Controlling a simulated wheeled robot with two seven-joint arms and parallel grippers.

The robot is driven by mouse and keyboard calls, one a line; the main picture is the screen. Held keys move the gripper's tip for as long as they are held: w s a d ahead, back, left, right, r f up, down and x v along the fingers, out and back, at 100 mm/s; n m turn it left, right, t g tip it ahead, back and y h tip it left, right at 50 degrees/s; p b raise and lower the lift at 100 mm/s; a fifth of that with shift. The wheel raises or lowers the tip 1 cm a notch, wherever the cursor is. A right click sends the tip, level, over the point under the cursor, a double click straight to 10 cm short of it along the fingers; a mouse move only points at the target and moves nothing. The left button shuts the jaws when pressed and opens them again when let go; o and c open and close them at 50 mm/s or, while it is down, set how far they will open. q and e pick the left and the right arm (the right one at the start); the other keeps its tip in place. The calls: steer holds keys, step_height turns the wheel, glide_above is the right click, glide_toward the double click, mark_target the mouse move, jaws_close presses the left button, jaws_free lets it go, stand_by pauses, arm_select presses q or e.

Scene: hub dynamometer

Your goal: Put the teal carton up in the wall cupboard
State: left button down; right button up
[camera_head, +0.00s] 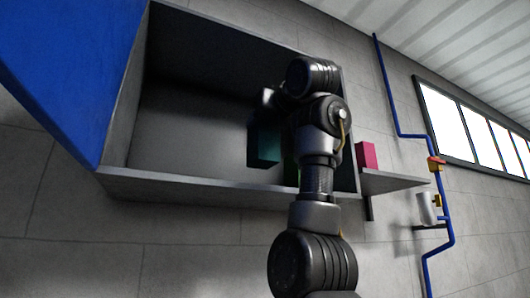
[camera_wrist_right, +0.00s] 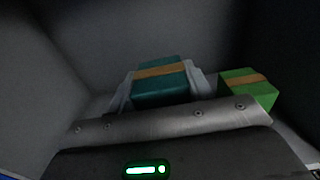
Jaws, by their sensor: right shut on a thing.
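The teal carton (camera_head: 263,147) is inside the open wall cupboard (camera_head: 215,191), towards its right part. In the right wrist view the teal carton (camera_wrist_right: 162,83) has a tan band and sits between the two fingers of my right gripper (camera_wrist_right: 165,85), which is shut on it. My right arm reaches up into the cupboard and hides part of its right side. I cannot tell whether the carton touches the cupboard floor. My left gripper is not in view.
A green carton (camera_wrist_right: 248,90) with a tan band stands close to the right of the teal one. The blue cupboard door (camera_head: 75,65) stands open at the left. A pink box (camera_head: 366,155) sits on a small shelf (camera_head: 392,182) outside. The cupboard's left part is empty.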

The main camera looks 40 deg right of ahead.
mark_target(267, 166)
steer(key=shift+w+d+f, duration=0.15)
steer(key=shift+d+f, duration=0.2)
steer(key=shift+f, duration=0.2)
steer(key=shift+d+f, duration=0.15)
steer(key=shift+f, duration=0.1)
steer(key=shift+w+d+f, duration=0.15)
steer(key=shift+w+f, duration=0.15)
steer(key=shift+f, duration=0.05)
step_height(267, 166, down, 3)
steer(key=shift+d, duration=0.15)
steer(key=shift+w+f, duration=0.15)
steer(key=shift+f, duration=0.05)
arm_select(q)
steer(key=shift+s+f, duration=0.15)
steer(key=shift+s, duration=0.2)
